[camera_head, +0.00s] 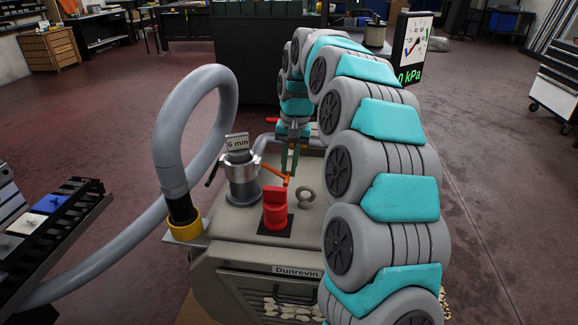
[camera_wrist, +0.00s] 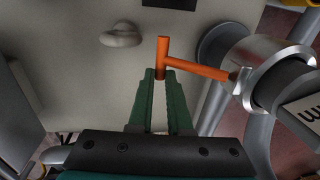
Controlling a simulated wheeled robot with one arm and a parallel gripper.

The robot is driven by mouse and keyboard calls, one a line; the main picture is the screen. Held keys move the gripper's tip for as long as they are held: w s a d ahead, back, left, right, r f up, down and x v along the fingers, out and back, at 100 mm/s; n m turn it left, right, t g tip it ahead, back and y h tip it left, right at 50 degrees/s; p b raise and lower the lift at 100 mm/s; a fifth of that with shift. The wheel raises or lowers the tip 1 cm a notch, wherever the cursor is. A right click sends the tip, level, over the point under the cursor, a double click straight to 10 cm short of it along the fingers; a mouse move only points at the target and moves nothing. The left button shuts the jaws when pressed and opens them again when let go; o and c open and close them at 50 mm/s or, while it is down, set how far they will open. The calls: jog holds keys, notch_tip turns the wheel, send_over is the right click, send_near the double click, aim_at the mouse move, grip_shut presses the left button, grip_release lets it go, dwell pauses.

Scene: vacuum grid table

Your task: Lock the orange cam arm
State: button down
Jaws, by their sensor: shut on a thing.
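The orange cam arm (camera_head: 275,171) sticks out to the right from the silver clamp collar (camera_head: 243,180) on top of the grey machine. In the wrist view the orange cam arm (camera_wrist: 196,68) runs from the collar (camera_wrist: 258,62) at the right to a crosswise end piece. My gripper (camera_head: 289,180) reaches down at the arm's free end. In the wrist view the green fingers of my gripper (camera_wrist: 161,78) are close together, shut on the lower part of that end piece. The exact contact is partly hidden by the fingers.
A "6 mm" tag (camera_head: 237,143) tops the collar. A thick grey hose (camera_head: 165,130) loops at the left. A gauge (camera_head: 412,48) stands behind.

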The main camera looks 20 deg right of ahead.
aim_at(283, 175)
jog(key=shift+f, duration=0.15)
jog(key=f+y+b, duration=0.1)
jog(key=t+y+b, duration=0.1)
jog(key=y, duration=0.1)
jog(key=shift+w+a+f, duration=0.1)
jog(key=shift+a+f, duration=0.2)
jog(key=shift+f, duration=0.1)
jog(key=shift+w+a+f+t+y+b, duration=0.2)
jog(key=shift+t+y+b, duration=0.1)
jog(key=shift+y+b, duration=0.15)
jog(key=shift+w+a+f+t+y+b, duration=0.15)
jog(key=shift+t+y+b, duration=0.2)
jog(key=shift+y, duration=0.2)
jog(key=shift+s, duration=0.1)
jog(key=c, duration=0.8)
grip_release()
jog(key=shift+c, duration=0.2)
jog(key=v, duration=0.7)
jog(key=shift+d+r, duration=0.2)
jog(key=shift+r, duration=0.05)
